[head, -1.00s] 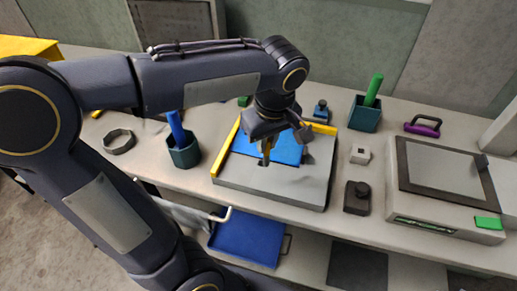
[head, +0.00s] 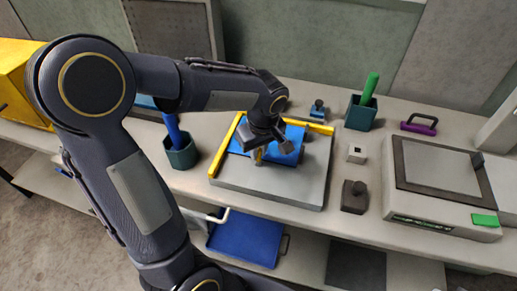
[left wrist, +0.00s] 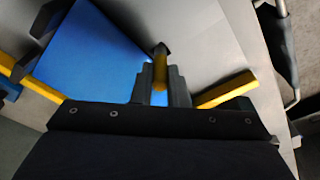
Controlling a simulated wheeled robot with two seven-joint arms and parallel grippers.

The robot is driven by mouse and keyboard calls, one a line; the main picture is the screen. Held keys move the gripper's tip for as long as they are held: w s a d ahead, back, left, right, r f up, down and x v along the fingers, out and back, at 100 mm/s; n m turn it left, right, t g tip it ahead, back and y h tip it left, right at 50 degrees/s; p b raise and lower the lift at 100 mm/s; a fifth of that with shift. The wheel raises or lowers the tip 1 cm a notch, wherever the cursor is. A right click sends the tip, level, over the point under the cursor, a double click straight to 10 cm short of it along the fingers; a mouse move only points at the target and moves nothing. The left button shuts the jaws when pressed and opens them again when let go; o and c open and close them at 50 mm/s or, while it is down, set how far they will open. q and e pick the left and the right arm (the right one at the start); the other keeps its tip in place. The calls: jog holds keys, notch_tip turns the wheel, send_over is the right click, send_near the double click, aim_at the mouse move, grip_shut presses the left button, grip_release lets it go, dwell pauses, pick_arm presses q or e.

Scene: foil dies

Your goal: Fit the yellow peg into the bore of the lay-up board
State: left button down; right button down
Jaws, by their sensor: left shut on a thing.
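The lay-up board (head: 305,187) is a grey slab on the bench with yellow rails along its left and back edges and a blue sheet on top; it also shows in the left wrist view (left wrist: 212,45). My left gripper (head: 258,152) is over the board, pointing down, shut on the yellow peg (head: 258,157). In the left wrist view the peg (left wrist: 160,72) stands between the fingers (left wrist: 161,88), its far end at a dark spot near the blue sheet's edge, which looks like the bore. I cannot tell whether the peg's tip is inside it. My right gripper is not in view.
A teal cup (head: 183,156) with a blue rod stands left of the board. A teal cup (head: 361,116) with a green rod stands behind right. A dark knobbed block (head: 354,197), a small white block (head: 356,154) and a framed machine (head: 440,185) are to the right.

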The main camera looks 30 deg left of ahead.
pick_arm(q)
jog(key=shift+f, duration=0.15)
jog(key=c, duration=1.4)
grip_release()
jog(key=shift+c, duration=0.2)
notch_tip(320, 180, up, 11)
jog(key=d, duration=0.1)
jog(key=s+d+f+m+t+h, duration=0.1)
jog(key=s+f+m+t+h, duration=0.1)
jog(key=s+m, duration=0.3)
jog(key=s+d+f+m+t+h, duration=0.2)
jog(key=s+m, duration=0.3)
jog(key=s, duration=0.7)
jog(key=shift+f+t+h+p, duration=0.3)
jog(key=shift+h+p, duration=0.05)
jog(key=shift+h, duration=0.35)
jog(key=shift+d, duration=0.1)
